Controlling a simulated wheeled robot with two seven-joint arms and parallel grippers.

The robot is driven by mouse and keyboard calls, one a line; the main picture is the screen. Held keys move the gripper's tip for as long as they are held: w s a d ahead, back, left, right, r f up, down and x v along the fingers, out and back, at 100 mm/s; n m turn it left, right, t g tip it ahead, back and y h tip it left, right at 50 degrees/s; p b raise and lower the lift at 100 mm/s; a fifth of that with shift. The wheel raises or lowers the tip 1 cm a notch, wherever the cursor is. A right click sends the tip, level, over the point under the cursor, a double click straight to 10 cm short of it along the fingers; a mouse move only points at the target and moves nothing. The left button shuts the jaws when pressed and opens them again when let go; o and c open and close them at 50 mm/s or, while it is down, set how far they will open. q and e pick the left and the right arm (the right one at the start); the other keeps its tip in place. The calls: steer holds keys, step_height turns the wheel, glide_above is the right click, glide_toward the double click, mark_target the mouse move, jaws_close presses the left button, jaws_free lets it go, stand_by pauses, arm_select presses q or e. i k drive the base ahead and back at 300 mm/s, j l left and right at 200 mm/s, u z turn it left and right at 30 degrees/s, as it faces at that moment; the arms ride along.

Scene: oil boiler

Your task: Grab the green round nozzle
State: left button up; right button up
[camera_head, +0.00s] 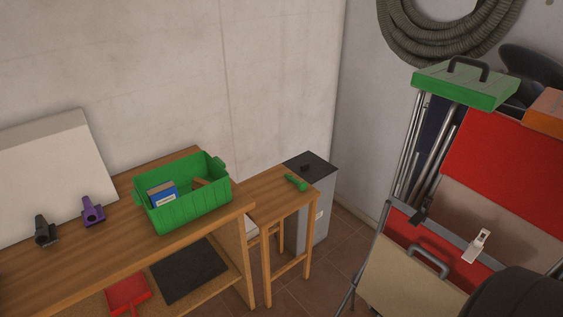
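A small green nozzle (295,183) lies on top of the narrow wooden table (268,196), near its right end. It looks like a short handle with a rounder end, but it is too small to make out its exact shape. A purple nozzle (92,212) and a black nozzle (44,232) stand apart from each other on the long wooden workbench (110,246) at the left. Neither my left nor my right gripper shows in the head view.
A green crate (190,208) with a blue box inside stands on the workbench. A grey bin (322,200) is behind the narrow table. Red and beige folding furniture (500,170) crowds the right. Some tiled floor (335,262) between is clear.

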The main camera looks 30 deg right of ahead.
mark_target(301, 185)
steer(key=z, duration=1.05)
